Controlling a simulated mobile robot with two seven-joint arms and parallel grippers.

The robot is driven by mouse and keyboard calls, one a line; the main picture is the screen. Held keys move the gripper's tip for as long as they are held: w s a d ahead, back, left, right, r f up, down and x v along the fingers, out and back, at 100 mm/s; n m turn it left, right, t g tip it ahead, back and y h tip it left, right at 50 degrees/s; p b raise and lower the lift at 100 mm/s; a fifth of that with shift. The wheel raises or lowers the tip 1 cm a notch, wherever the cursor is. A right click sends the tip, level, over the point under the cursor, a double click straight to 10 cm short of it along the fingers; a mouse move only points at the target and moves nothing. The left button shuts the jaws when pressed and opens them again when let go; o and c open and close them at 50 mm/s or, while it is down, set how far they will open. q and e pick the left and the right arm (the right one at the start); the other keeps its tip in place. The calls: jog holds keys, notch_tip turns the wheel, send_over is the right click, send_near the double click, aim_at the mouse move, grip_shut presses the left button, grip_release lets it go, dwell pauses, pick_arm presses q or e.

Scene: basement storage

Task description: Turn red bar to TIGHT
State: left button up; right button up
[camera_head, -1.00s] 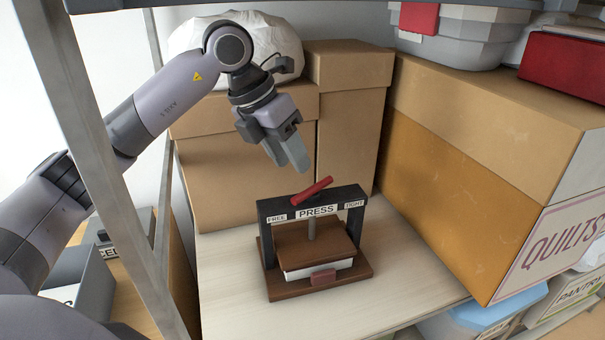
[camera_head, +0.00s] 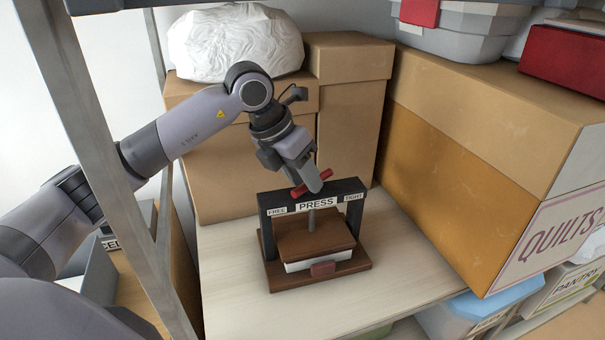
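The press (camera_head: 319,270) stands on the shelf board, a dark frame with a brown plate stack under it. Its crossbeam reads FREE at left, PRESS in the middle and TIGHT at right. The red bar (camera_head: 326,174) sits on top of the beam, slanted with its right end higher in the picture. My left gripper (camera_head: 313,184) is right at the bar, its fingers pointing down and covering the bar's middle. Whether the fingers touch or grip the bar is hidden. My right gripper is out of view.
Cardboard boxes (camera_head: 347,120) stand close behind the press, and a large QUILTS box (camera_head: 455,170) stands to its right. A grey shelf post (camera_head: 110,170) rises beside my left arm. The shelf board (camera_head: 390,275) is bare around the press.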

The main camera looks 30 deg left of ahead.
pick_arm(q)
grip_shut()
jog(key=shift+a+m, duration=0.1)
jog(key=shift+m, duration=0.2)
jog(key=shift+w+a+r+m+g+h, duration=0.15)
jog(key=shift+m+g+h, duration=0.15)
jog(key=shift+m, duration=0.55)
jog(key=shift+w+a+f+m+g+h, duration=0.15)
jog(key=shift+m+g, duration=0.2)
jog(key=shift+m, duration=0.55)
jog(key=shift+w+a+r+m+g+h, duration=0.1)
jog(key=shift+m+g+h, duration=0.2)
jog(key=shift+m, duration=0.55)
jog(key=shift+o, duration=1.2)
grip_release()
